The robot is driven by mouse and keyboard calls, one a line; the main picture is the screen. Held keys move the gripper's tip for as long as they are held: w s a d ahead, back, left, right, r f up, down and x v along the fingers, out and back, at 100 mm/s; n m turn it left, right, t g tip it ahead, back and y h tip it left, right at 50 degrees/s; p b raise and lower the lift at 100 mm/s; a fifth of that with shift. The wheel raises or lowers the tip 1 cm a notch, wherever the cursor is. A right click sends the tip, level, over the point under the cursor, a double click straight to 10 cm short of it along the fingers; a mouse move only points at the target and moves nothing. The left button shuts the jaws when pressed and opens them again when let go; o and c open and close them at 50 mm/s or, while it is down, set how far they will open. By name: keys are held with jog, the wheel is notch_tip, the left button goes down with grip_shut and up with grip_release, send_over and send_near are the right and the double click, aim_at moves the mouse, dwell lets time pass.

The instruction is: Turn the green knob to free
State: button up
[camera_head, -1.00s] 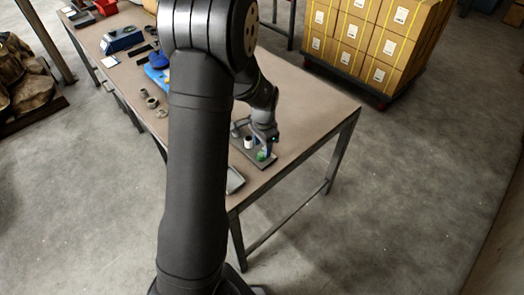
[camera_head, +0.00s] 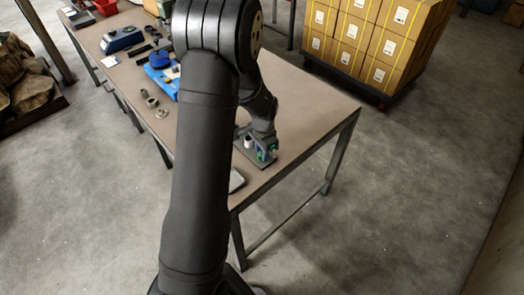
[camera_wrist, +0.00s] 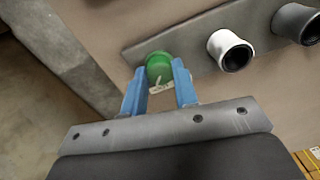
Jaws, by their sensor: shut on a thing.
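The green knob (camera_wrist: 159,66) sits at the end of a grey plate, with a small pale label or pointer on its near side. My gripper (camera_wrist: 158,80) has its two blue fingers on either side of the knob and is shut on it. In the head view, my gripper (camera_head: 264,154) is low over the plate near the table's front corner, and only a bit of green shows between the fingers. The lettering on the label is too small to read.
A white knob (camera_wrist: 231,50) and a dark grey knob (camera_wrist: 297,24) stand on the same plate (camera_wrist: 190,38). The table (camera_head: 310,105) is clear to the right and behind. A blue device (camera_head: 162,76) and small metal parts (camera_head: 150,100) lie further left. Strapped boxes (camera_head: 375,40) stand beyond.

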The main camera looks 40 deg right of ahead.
jog(key=shift+n, duration=0.3)
jog(key=n, duration=0.3)
jog(key=shift+n, duration=0.4)
jog(key=n, duration=0.4)
jog(key=shift+n, duration=0.3)
jog(key=n, duration=0.4)
jog(key=shift+n, duration=2.4)
jog(key=o, duration=1)
